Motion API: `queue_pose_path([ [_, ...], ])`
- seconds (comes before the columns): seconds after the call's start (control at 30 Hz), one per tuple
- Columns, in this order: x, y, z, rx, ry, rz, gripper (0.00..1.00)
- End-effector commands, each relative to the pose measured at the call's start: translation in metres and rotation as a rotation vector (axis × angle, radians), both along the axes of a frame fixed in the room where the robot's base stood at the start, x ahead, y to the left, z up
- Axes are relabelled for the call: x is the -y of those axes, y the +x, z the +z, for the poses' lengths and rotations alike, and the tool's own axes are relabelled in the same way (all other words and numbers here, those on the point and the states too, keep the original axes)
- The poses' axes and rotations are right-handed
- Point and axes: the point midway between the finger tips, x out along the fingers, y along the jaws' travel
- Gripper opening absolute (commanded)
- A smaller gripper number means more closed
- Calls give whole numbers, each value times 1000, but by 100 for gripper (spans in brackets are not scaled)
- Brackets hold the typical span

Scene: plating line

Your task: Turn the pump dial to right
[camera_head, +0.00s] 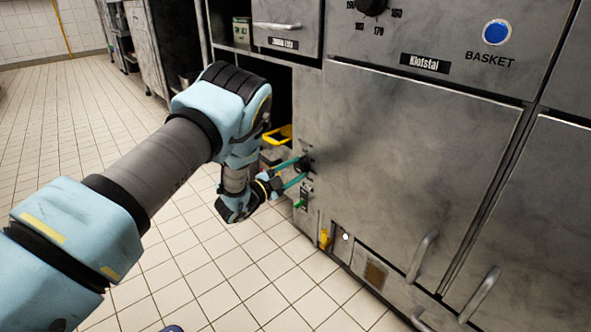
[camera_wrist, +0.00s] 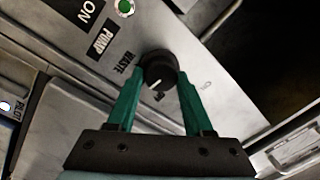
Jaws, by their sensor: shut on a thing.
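The pump dial (camera_wrist: 159,72) is a round black knob with a white pointer mark, on a metal panel in the wrist view. A "PUMP" label (camera_wrist: 102,40) and a "WASTE" label are beside it. My gripper (camera_wrist: 160,80) has its two green fingers closed on either side of the dial. The white mark points toward the lower left of the wrist view. In the head view my gripper (camera_head: 297,172) reaches the dial (camera_head: 304,164) on the narrow side panel; the fingers partly cover the dial there.
A green light (camera_wrist: 124,7) sits by an "ON" label. A large metal door (camera_head: 415,165) labelled "Klofstai" is right of my arm, with a protruding handle (camera_head: 422,257). A yellow-rimmed container (camera_head: 279,135) stands in the open bay behind. The tiled floor (camera_head: 90,115) at left is clear.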

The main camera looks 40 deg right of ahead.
Motion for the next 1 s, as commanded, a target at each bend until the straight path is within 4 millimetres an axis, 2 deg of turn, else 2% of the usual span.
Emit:
queue_pose_path([
  [0.53, -1, 1, -2, 24, 2, 3, 0],
  [0.57, -2, 1, -2, 24, 2, 3, 55],
  [0.8, -1, 1, -1, 24, 0, 1, 81],
  [1.0, 0, 0, 0, 24, -1, 1, 81],
])
